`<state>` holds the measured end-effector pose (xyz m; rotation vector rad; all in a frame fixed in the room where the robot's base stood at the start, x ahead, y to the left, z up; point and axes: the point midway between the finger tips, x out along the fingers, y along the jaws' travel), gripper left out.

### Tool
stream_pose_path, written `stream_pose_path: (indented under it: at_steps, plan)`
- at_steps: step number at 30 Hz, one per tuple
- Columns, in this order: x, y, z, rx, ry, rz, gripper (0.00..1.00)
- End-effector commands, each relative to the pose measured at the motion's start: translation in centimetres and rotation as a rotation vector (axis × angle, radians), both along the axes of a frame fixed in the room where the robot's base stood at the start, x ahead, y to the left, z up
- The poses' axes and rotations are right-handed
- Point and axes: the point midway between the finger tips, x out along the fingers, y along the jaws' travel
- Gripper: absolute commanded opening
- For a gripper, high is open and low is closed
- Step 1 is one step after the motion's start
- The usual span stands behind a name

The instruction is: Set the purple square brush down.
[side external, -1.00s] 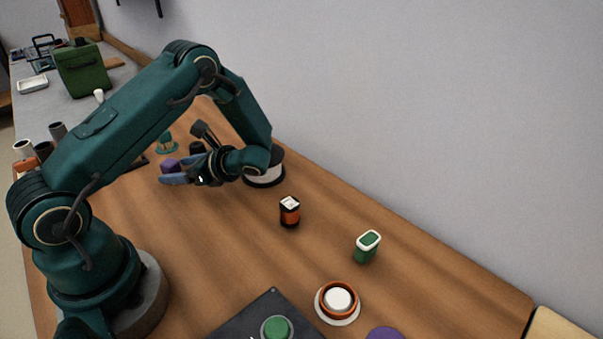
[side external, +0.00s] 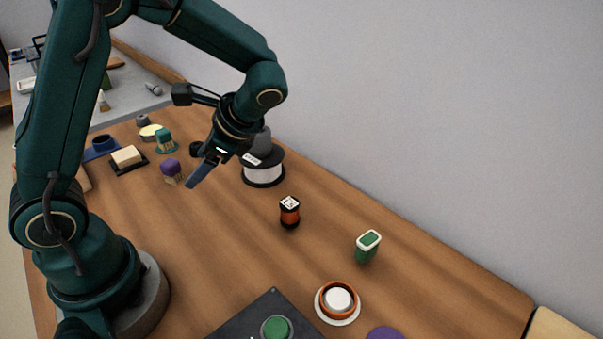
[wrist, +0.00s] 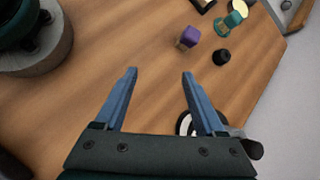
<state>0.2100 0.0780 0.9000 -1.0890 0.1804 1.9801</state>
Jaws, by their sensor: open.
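The purple square brush (side external: 171,167) stands on the wooden table with its purple top up and its pale bristles down, at upper left in the side external view. It also shows near the top of the wrist view (wrist: 188,37), clear of my fingers. My gripper (side external: 203,168) is open and empty, raised to the right of the brush. In the wrist view my two blue fingers (wrist: 159,73) are spread apart with only bare wood between them.
A teal brush (side external: 165,142) and a small black cylinder (side external: 196,149) stand near the purple brush. A beige block (side external: 127,154) is to the left. A white-and-black spool (side external: 263,174) stands close right of my gripper. An orange-black jar (side external: 289,213) is nearer the camera.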

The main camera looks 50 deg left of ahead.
Motion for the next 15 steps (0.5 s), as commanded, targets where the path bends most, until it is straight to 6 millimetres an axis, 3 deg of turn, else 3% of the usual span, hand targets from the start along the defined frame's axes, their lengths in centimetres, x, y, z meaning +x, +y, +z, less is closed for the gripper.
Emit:
stream_pose_path:
  at_steps: [15]
  plan:
    - [-4.3, -8.6, 5.2, -0.479, -0.722, 0.421, 0.72]
